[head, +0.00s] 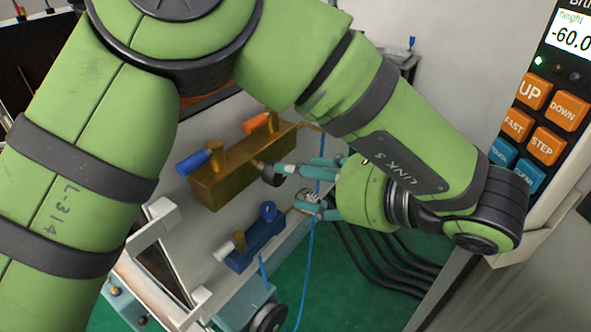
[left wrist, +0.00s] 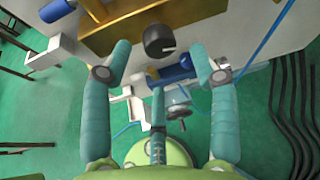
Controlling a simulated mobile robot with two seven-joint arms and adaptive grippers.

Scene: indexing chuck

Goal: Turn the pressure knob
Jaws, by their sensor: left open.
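The black round pressure knob (head: 269,174) sticks out from the front of a brass-coloured block (head: 217,186) on a pale panel. In the left wrist view the knob (left wrist: 159,41) shows ahead of the spread fingers, near the middle between them. My left gripper (head: 293,188) has teal fingers and is open, with nothing between them. In the head view its upper finger ends close beside the knob; I cannot tell whether they touch. The gripper (left wrist: 160,62) also shows in the left wrist view. My right gripper is in neither view.
A blue valve block (head: 252,246) sits below the brass one. Blue and orange handles stand on the brass block. A blue hose (head: 313,235) hangs by the gripper. Black cables lie on the green floor (head: 365,295). A button panel (head: 530,120) stands at the right.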

